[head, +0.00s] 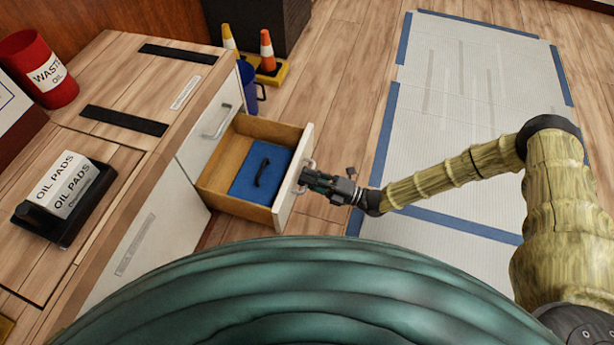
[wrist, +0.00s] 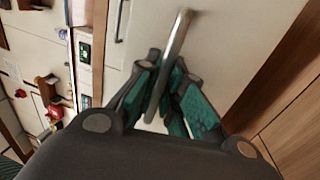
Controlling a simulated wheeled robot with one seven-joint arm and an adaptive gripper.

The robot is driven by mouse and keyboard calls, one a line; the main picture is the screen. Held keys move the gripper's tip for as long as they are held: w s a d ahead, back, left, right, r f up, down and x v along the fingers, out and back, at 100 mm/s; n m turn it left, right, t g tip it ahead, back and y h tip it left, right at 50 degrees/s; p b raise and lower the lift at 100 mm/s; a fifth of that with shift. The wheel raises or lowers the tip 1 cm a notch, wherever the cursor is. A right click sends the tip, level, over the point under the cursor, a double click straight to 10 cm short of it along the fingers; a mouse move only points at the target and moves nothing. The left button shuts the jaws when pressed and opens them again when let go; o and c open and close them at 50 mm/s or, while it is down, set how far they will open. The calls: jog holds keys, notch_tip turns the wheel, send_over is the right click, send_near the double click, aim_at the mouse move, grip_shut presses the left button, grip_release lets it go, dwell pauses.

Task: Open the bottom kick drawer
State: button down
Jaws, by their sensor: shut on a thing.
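The bottom kick drawer (head: 255,129) stands pulled out of the cabinet in the head view, with its wooden inside showing. A blue liner (head: 246,181) and a dark curved object (head: 262,172) lie in it. My gripper (head: 309,180) is at the outer side of the drawer's white front. The wrist view shows my gripper (wrist: 158,95) shut on the silver bar handle (wrist: 178,42) of that front. The fingers cover part of the handle.
The cabinet has another handle (head: 216,123) on the front above the drawer. A red waste oil can (head: 40,68) and an oil pads box (head: 65,190) stand on the worktop. Taped white floor matting (head: 455,120) lies to the right.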

jog(key=c, duration=1.5)
grip_release()
jog(key=shift+d, duration=0.1)
jog(key=v, duration=1.2)
jog(key=shift+f, duration=0.1)
